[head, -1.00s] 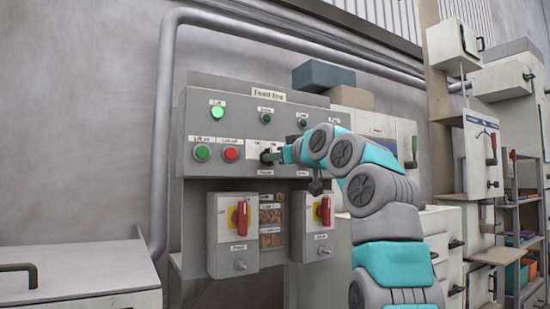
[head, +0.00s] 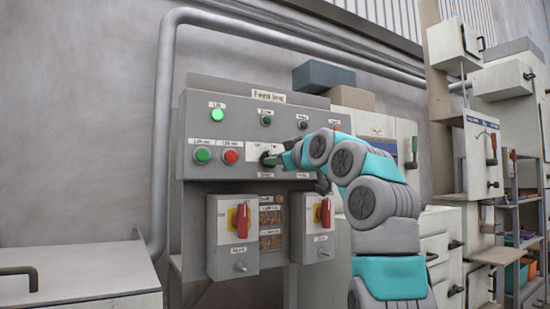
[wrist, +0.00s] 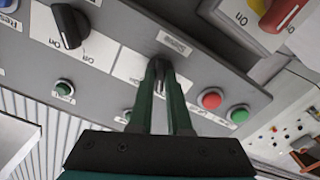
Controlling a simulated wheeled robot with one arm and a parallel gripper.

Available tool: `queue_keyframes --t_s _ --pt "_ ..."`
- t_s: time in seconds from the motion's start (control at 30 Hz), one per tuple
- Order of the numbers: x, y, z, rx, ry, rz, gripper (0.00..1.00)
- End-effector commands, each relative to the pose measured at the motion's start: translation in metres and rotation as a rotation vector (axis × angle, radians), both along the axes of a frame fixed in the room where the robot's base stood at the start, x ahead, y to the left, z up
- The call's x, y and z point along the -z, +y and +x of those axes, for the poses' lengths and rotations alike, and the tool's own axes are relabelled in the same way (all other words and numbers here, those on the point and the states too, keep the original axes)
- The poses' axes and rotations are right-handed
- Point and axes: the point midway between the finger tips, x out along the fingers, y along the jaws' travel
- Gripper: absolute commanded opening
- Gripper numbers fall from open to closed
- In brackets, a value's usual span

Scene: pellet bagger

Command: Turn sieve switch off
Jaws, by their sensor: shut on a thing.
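My gripper (wrist: 160,68) is shut on a dark switch knob (wrist: 157,64) on the grey control panel (head: 236,113). The fingers hide most of the knob, so its setting is not clear. The label (wrist: 175,42) beside it is too blurred to read, so I cannot confirm from it that this is the sieve switch. In the head view my gripper (head: 272,159) is at the panel, right of the red button (head: 231,156). A second black switch (wrist: 68,25), with On and Off marks, sits left of my gripper in the wrist view.
A green button (head: 202,155) and a lit green lamp (head: 217,115) are on the panel's left. Two boxes with red handles, left (head: 242,220) and right (head: 325,212), hang below. A pale bench (head: 80,275) stands at the lower left.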

Motion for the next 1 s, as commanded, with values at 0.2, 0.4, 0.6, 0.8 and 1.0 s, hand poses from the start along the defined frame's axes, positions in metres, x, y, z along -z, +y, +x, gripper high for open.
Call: queue_keyframes --t_s 0.2,0.4,0.6,0.8,1.0 --pt "0.0002 0.0004 0.001 0.0 -0.045 -0.067 0.0" --pt "0.0003 0.0007 0.0004 0.0 -0.063 -0.093 0.0" --pt "0.0005 0.0007 0.0003 -0.001 -0.065 -0.097 0.0" --pt "0.0005 0.0007 0.0003 -0.001 -0.065 -0.096 0.0" --pt "0.0004 0.0006 0.0002 0.0 -0.065 -0.096 0.39"
